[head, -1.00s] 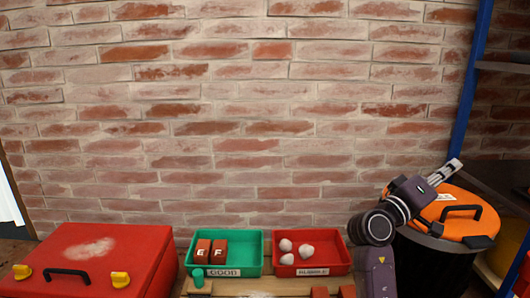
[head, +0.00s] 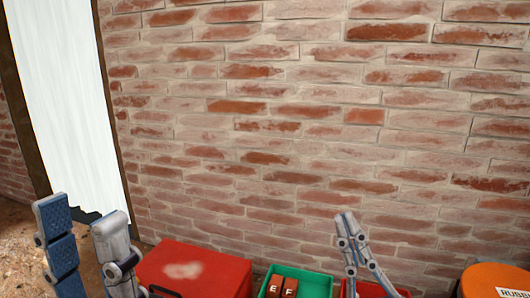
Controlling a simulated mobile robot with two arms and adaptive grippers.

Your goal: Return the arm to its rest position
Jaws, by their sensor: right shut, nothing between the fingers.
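My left gripper (head: 80,212) stands upright at the lower left in the head view. Its two fingers are spread wide, one showing a blue ribbed pad, with nothing between them. My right gripper (head: 346,218) points up at the lower middle right, fingers together and empty. It is in front of the wall and partly covers the red tray (head: 391,290). The rest of both arms is below the picture.
A red box (head: 215,268) stands below the wall. Right of it, a green tray (head: 320,283) holds two red bricks marked E and F (head: 283,286). An orange lid (head: 487,275) is at the lower right. A bright white panel (head: 65,90) stands at the left.

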